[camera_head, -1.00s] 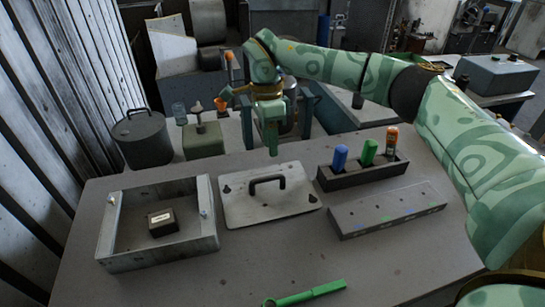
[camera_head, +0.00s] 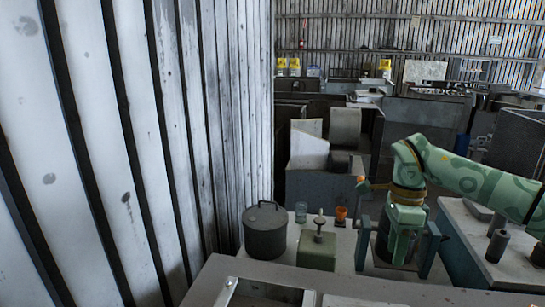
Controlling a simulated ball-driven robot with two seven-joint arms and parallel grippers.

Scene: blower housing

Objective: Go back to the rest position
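My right arm, patterned green, comes in from the right in the head view. Its gripper (camera_head: 401,252) hangs downward above the far side of the work table (camera_head: 370,287). My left gripper is not in view. Only the far rim of the metal housing box (camera_head: 262,284) and a sliver of the plate beside it (camera_head: 345,301) show at the bottom edge.
A dark lidded pot (camera_head: 265,232), a green oil can (camera_head: 317,250), a small glass (camera_head: 301,212) and an orange cup (camera_head: 341,214) stand behind the table. A corrugated wall (camera_head: 120,150) fills the left. A bench (camera_head: 490,245) stands at right.

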